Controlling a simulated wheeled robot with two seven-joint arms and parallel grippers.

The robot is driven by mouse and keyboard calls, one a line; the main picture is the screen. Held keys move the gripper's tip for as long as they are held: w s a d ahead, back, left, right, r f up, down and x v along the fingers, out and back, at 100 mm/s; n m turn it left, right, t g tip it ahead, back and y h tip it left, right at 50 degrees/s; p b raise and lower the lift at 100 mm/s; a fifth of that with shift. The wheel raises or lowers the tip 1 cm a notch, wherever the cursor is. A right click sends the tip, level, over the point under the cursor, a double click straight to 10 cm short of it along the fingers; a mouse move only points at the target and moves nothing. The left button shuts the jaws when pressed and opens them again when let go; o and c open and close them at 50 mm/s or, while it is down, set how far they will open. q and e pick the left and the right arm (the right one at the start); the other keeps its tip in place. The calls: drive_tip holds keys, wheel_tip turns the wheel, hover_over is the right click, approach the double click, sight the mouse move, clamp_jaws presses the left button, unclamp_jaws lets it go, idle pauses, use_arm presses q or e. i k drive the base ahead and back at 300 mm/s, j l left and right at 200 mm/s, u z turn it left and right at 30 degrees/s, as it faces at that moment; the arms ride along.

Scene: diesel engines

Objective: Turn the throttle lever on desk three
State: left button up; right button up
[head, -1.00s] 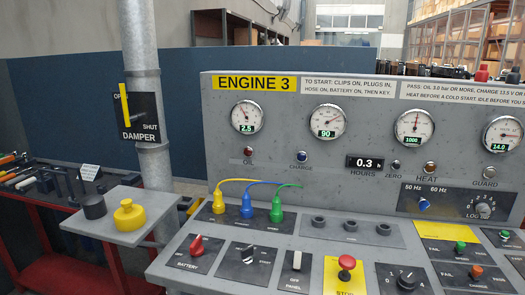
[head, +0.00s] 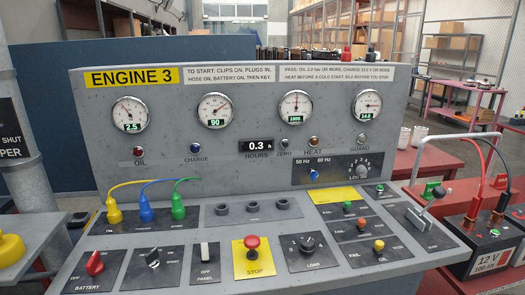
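Desk three is the grey console headed ENGINE 3 (head: 131,77), seen in the head view. At its right end a short lever (head: 431,202) with a dark round knob rises at a tilt from a dark plate (head: 420,226); it looks like the throttle lever. The plate's small lettering is too small to read surely. The gauges read 2.5 on the left one (head: 129,113), 90 on the second (head: 214,111) and about 14 on the right one (head: 367,104). Neither of my grippers is in view.
A red STOP button (head: 252,243), a load knob (head: 307,244) and a red battery switch (head: 95,262) sit along the desk front. Yellow, blue and green plugs (head: 178,207) stand at left.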

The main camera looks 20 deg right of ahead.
sight(439, 192)
drive_tip(key=z, duration=1.9)
